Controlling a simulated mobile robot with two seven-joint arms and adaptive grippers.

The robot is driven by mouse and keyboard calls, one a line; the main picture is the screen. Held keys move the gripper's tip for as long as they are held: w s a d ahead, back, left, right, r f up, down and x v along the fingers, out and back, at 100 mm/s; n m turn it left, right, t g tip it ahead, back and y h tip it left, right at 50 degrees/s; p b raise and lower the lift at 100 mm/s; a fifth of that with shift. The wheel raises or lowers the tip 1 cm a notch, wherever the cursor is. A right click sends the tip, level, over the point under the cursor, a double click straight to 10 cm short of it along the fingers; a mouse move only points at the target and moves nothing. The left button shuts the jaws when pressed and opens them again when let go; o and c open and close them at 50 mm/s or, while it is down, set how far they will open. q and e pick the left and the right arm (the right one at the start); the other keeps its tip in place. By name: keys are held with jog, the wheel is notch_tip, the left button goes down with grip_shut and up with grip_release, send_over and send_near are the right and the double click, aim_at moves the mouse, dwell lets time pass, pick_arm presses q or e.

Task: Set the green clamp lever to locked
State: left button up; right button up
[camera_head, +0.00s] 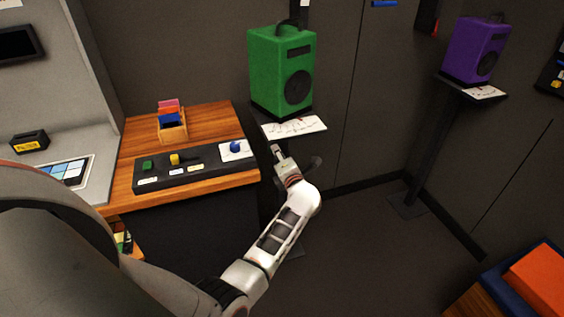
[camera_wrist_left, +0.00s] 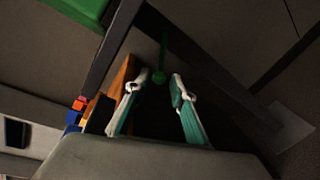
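The green clamp lever (camera_wrist_left: 159,76) shows in the left wrist view as a thin green rod ending in a round knob, beside the dark speaker-stand post (camera_wrist_left: 108,48). I cannot make it out in the head view, where my arm and gripper cover that part. My left gripper (camera_head: 277,154) is just below the shelf of the green speaker (camera_head: 282,68), right of the wooden desk. In the left wrist view my left gripper (camera_wrist_left: 159,90) is open, its teal-padded fingers apart. The knob appears in the gap near the fingertips; contact cannot be told. My right gripper is out of view.
A wooden desk (camera_head: 215,118) stands left of the gripper, with a black control panel (camera_head: 196,168) and a small card box (camera_head: 172,126). A paper sheet (camera_head: 295,127) lies on the speaker shelf. A purple speaker (camera_head: 476,49) stands farther right. Floor between is clear.

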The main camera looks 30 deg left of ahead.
pick_arm(q)
jog(key=shift+v, duration=2.4)
jog(key=shift+s+a+f, duration=0.1)
